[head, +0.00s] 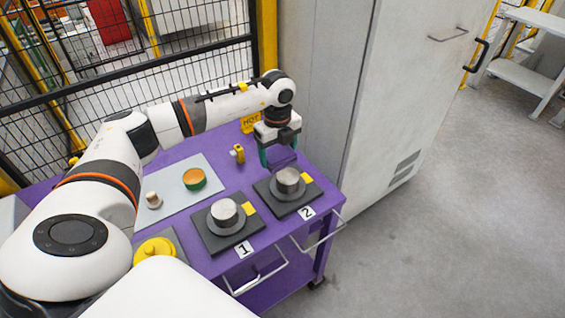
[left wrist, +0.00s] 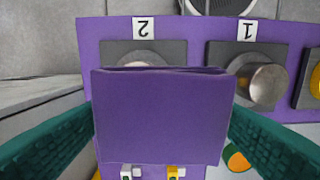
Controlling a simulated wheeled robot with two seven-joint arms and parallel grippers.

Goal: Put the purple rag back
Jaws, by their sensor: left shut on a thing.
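The purple rag (left wrist: 160,115) is a flat, folded piece between the green fingers of my left gripper in the left wrist view. My left gripper (head: 279,156) is shut on it and hangs over the back right part of the purple cart top (head: 225,165) in the head view. There the rag is hard to tell from the cart of the same colour. The rag hides part of the station marked 2 in the left wrist view. My right gripper is not in view.
Stations 1 (head: 210,238) and 2 (head: 275,202) are dark plates with metal cylinders, in front of the gripper. A green and orange round piece (head: 194,179) sits on a grey mat (head: 165,215).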

